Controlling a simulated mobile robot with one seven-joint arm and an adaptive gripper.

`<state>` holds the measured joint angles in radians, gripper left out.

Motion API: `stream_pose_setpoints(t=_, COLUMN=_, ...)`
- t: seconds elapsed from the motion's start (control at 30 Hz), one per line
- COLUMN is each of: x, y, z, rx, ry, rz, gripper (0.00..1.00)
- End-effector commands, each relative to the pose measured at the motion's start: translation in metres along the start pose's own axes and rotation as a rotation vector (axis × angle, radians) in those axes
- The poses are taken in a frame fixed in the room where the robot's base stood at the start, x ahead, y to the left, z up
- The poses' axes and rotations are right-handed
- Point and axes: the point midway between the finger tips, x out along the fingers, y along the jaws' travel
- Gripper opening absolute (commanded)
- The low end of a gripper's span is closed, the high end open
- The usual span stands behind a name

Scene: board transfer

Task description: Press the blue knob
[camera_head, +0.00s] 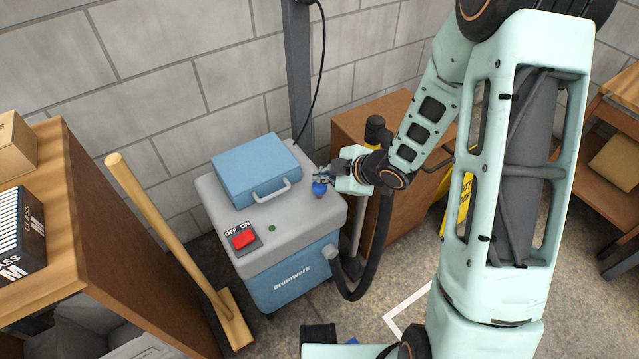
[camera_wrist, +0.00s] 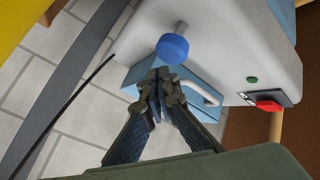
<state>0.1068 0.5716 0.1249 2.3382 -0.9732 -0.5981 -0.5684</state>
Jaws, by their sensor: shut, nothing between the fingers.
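The blue knob (camera_head: 319,188) stands on the grey top of a boxy machine (camera_head: 218,203), near its right edge. In the wrist view the blue knob (camera_wrist: 173,49) sits on a short metal stem, just beyond my fingertips. My gripper (camera_head: 322,173) is right beside the knob in the head view, reaching in from the right. In the wrist view my gripper (camera_wrist: 158,75) is shut with nothing between its fingers. A small gap seems to show between fingertips and knob; I cannot tell for sure whether they touch.
A blue case with a handle (camera_head: 255,168) lies on the machine's top. A red OFF/ON switch (camera_head: 243,240) and a green button (camera_head: 271,228) are at its front. A broom (camera_head: 170,230) leans at left. A black hose (camera_head: 372,265) hangs at right.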

Motion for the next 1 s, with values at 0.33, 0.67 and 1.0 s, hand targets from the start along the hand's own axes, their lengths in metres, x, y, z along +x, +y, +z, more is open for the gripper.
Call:
stream_pose_setpoints(t=0.33, x=0.0, y=0.0, z=0.0, rx=0.0, ry=0.0, rz=0.0, gripper=0.0)
stream_pose_setpoints(t=0.67, x=0.004, y=-0.0029, z=0.0029, rx=0.0, ry=0.0, rz=0.0, gripper=0.0)
stream_pose_setpoints(t=1.0, x=0.0059, y=-0.0043, z=0.0044, rx=0.0, ry=0.0, rz=0.0, gripper=0.0)
